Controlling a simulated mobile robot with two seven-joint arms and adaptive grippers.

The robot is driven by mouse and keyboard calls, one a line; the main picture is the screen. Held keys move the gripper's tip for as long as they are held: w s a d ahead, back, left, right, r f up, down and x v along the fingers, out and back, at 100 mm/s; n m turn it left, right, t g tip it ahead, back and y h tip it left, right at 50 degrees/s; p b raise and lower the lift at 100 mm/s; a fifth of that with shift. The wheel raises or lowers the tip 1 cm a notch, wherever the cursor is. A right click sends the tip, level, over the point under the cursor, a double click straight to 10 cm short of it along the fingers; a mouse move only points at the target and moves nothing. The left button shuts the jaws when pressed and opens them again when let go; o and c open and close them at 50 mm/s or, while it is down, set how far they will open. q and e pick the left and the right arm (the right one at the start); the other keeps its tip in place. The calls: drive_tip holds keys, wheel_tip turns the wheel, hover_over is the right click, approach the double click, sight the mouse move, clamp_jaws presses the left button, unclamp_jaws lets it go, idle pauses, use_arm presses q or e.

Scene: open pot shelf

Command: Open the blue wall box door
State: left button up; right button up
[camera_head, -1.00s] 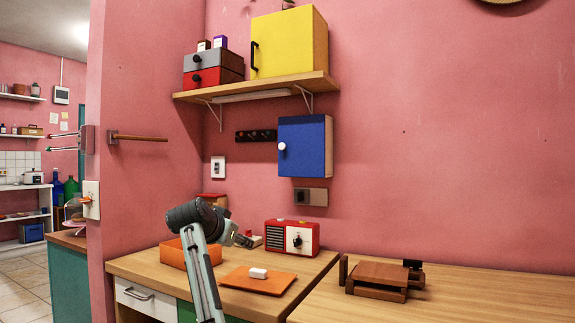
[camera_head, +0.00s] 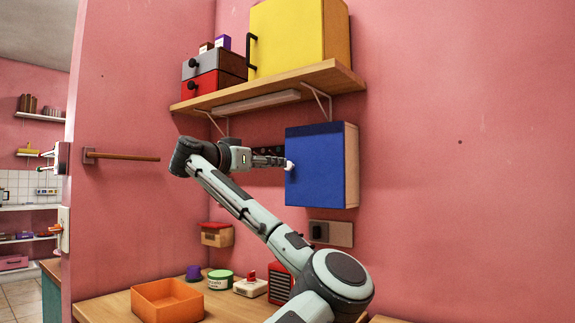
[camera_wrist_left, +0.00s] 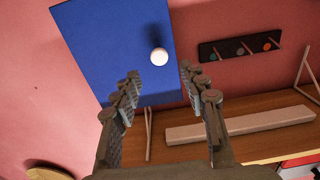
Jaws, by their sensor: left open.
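The blue wall box (camera_head: 318,170) hangs on the pink wall under the wooden shelf. Its blue door is shut, with a round white knob (camera_head: 289,165) near its left edge. My left gripper (camera_head: 281,162) is level with the knob, just left of it in the head view. In the left wrist view the blue door (camera_wrist_left: 105,45) fills the upper middle and the white knob (camera_wrist_left: 159,57) shows just beyond the gap between the open fingers (camera_wrist_left: 161,78). The fingers do not grip it, and nothing is between them. My right gripper is out of view.
The shelf (camera_head: 270,88) above holds a yellow cabinet (camera_head: 290,38) and stacked drawers. A dark hook rack (camera_wrist_left: 240,46) is on the wall beside the box. A socket plate (camera_head: 331,233) is below the box. An orange tray (camera_head: 167,300) stands on the table.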

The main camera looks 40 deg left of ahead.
sight(310, 166)
use_arm(q)
drive_tip(key=w, duration=0.3)
drive_tip(key=w+p, duration=0.1)
drive_tip(key=w, duration=0.1)
drive_tip(key=shift+w+a, duration=0.3)
drive_tip(key=shift+w, duration=0.05)
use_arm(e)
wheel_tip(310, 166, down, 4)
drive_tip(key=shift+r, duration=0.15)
use_arm(q)
clamp_jaws()
